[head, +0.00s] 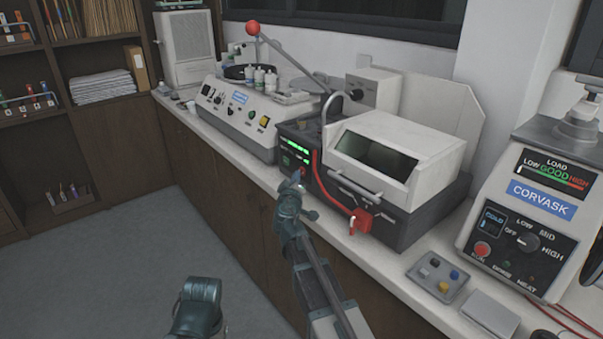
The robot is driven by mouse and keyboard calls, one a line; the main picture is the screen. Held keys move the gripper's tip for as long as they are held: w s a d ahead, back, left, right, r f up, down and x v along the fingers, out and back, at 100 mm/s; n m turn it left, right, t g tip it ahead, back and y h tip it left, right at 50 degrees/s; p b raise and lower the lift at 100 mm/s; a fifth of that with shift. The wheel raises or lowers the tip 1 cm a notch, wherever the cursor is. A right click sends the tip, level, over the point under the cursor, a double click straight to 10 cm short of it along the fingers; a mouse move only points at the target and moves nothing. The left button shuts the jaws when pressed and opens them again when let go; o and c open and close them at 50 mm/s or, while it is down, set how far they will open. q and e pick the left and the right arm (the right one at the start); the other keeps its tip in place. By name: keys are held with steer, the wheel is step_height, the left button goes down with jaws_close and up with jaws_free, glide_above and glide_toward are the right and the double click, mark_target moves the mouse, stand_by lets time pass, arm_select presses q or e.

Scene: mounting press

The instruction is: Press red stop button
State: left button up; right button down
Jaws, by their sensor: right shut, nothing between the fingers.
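The mounting press (395,165), with a white hood and dark base, stands on the counter in the middle. Its dark front panel (290,143) shows green lit bars at the left end. My right gripper (298,180) is shut and empty, its tip close in front of the lower part of this panel. I cannot tell whether it touches. No red stop button shows clearly on the panel; the gripper covers part of it. A round red button (482,249) shows on the Corvask unit (520,225) at the right.
A red valve (361,221) and red hose (320,180) stick out at the press front. A grey button box (437,277) lies on the counter. The floor at left is clear.

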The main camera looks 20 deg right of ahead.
steer(key=shift+w+d, duration=0.15)
steer(key=shift+d, duration=0.25)
stand_by(0.5)
steer(key=shift+a, duration=0.15)
steer(key=shift+s+a, duration=0.3)
steer(key=shift+a, duration=0.3)
steer(key=shift+a, duration=0.1)
steer(key=a, duration=0.1)
steer(key=s+a, duration=0.1)
steer(key=a, duration=0.2)
steer(key=shift+s+a, duration=0.25)
steer(key=shift+s, duration=0.1)
stand_by(0.8)
